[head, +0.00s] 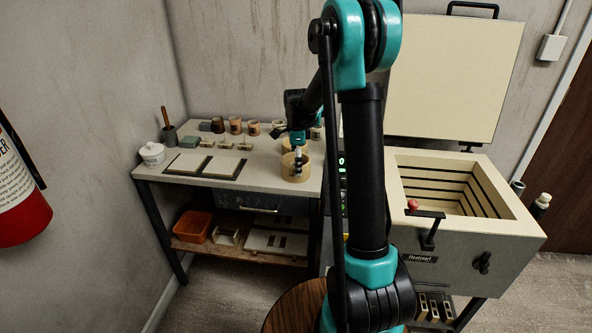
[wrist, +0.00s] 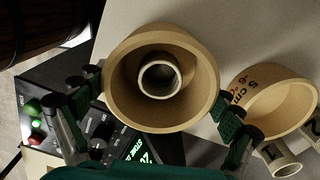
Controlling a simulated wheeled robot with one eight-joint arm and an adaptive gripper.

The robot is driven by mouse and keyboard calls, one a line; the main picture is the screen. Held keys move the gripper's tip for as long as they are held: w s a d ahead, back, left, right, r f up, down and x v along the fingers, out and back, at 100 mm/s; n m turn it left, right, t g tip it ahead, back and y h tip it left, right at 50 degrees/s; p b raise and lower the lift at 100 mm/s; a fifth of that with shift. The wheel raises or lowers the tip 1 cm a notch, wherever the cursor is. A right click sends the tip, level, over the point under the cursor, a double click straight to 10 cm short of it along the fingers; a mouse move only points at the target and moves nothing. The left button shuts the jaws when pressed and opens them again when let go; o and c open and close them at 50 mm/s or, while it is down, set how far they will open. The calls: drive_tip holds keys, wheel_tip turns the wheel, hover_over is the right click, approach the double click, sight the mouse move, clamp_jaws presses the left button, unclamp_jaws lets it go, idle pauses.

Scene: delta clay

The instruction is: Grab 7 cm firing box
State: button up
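A large tan round firing box (wrist: 120,103) lies in the middle of the wrist view, with a small pale cup-like ring (wrist: 159,75) inside its opening. No size label shows on it. In the head view a tan round box (head: 289,174) stands near the right end of the workbench, under my gripper (head: 297,160). My gripper also shows in the wrist view (wrist: 158,118), its fingers spread on either side of the large box. A gap shows at the left finger; contact at the right is unclear. A smaller box marked 5 cm (wrist: 245,82) stands to the right.
Small numbered pieces (wrist: 283,163) lie near the 5 cm box. A control unit (wrist: 45,112) with lit buttons is beside the bench edge. Several small cups (head: 235,125) line the bench's back. An open kiln (head: 460,220) stands at right.

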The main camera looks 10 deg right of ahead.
drive_tip(key=c, duration=0.7)
drive_tip(key=shift+c, duration=0.2)
drive_tip(key=shift+r, duration=0.15)
